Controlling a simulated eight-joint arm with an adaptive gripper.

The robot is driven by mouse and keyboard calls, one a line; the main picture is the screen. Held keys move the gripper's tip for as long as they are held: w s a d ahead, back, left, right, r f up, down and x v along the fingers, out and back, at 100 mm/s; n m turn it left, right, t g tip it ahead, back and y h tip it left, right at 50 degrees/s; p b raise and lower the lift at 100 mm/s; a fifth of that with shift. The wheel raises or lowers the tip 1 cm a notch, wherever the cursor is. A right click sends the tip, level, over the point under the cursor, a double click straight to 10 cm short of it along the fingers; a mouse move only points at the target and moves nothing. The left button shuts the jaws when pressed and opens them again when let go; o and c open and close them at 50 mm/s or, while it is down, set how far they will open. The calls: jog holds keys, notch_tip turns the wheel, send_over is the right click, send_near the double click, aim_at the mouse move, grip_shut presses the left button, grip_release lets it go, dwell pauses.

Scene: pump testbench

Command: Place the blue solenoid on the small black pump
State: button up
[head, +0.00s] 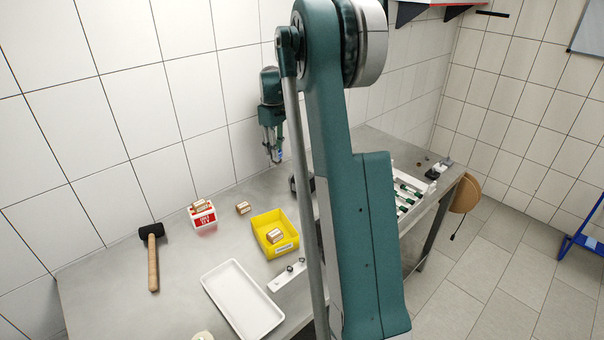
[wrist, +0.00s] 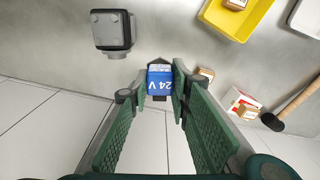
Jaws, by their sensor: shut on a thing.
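The blue solenoid (wrist: 159,84), marked 24 V, is between the fingertips of my gripper (wrist: 163,70) in the wrist view. My gripper is shut on it. In the head view my gripper (head: 273,150) hangs above the back of the table near the wall, with a small bit of blue (head: 280,154) showing at the fingers. A small black pump with a grey top (wrist: 112,32) stands on the table, apart from the solenoid, at the upper left of the wrist view. In the head view a dark thing, likely this pump (head: 297,184), is mostly hidden behind my arm.
A yellow bin (head: 262,226), a red and white box (head: 203,219), a white tray (head: 232,291) and a black mallet (head: 152,233) are on the table. A rack of green-and-white parts (head: 405,195) is at right. The tiled wall is close behind my gripper.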

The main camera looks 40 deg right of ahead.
jog(key=s+d+m, duration=0.1)
jog(key=d+m, duration=0.1)
jog(key=d, duration=1)
jog(key=shift+s+d+r+m, duration=0.3)
jog(key=shift+s+d+r, duration=0.05)
jog(key=shift+d, duration=0.05)
send_near(302, 172)
jog(key=shift+s+a+r, duration=0.1)
jog(key=shift+f, duration=1.85)
jog(key=shift+f, duration=0.15)
jog(key=o, duration=1)
